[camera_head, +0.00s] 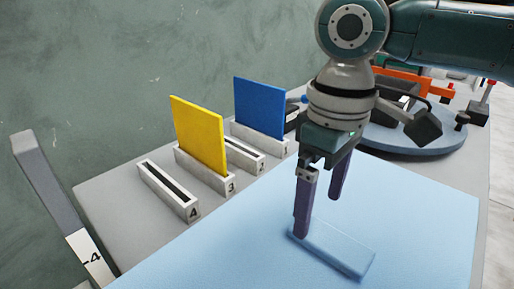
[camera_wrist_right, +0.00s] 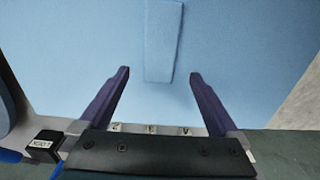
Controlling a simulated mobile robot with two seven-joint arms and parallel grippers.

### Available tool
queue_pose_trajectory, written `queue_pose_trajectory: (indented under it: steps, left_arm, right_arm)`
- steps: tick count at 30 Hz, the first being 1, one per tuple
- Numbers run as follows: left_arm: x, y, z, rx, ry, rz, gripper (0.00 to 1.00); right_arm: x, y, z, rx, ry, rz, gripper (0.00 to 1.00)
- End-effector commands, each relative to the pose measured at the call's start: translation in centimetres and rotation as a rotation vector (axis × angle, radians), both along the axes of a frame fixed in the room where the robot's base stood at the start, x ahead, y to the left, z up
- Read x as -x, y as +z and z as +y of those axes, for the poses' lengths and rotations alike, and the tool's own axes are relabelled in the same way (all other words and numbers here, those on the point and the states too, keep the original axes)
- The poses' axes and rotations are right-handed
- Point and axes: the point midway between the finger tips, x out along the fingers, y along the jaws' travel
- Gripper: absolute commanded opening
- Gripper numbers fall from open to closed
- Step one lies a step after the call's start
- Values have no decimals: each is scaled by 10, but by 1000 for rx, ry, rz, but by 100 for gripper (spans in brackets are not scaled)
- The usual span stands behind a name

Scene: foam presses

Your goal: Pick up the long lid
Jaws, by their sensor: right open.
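The long lid appears to be the pale blue, flat, long piece (camera_head: 345,252) lying on the light blue mat (camera_head: 215,255); its colour nearly matches the mat. In the wrist view the lid (camera_wrist_right: 162,38) runs from the top edge down to between the fingertips. My right gripper (camera_head: 318,216) is open and empty, pointing down over the lid's far end. In the wrist view its two purple fingers (camera_wrist_right: 160,73) stand apart, one to each side of the lid's line. I cannot tell the exact height above the mat. My left gripper is not in view.
A yellow panel (camera_head: 199,134) and a blue panel (camera_head: 259,106) stand upright in slotted grey holders at the back. An empty slotted holder marked 4 (camera_head: 168,190) is at left. A round blue-grey turntable (camera_head: 415,140) carries tools at back right. The mat's left part is clear.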

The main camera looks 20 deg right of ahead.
Motion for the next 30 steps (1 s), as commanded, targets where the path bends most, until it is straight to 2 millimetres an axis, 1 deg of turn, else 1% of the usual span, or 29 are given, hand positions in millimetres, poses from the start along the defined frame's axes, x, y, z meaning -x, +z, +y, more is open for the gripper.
queue_pose_trajectory:
  steps: [3, 7, 11, 17, 20, 30]
  left_arm:
    - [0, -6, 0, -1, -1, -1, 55]
    - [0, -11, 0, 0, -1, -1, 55]
    - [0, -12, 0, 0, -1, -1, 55]
    - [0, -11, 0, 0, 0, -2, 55]
    - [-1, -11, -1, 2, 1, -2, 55]
    - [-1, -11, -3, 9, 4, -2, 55]
  right_arm:
    - [3, -21, -2, 1, 0, 5, 98]
    - [3, -40, -2, 1, 2, 2, 98]
    - [2, -48, -2, 0, 2, 0, 98]
    - [2, -48, -2, 0, 3, 0, 98]
    - [2, -48, -2, 0, 3, 0, 87]
    - [2, -47, -2, 0, 3, 0, 49]
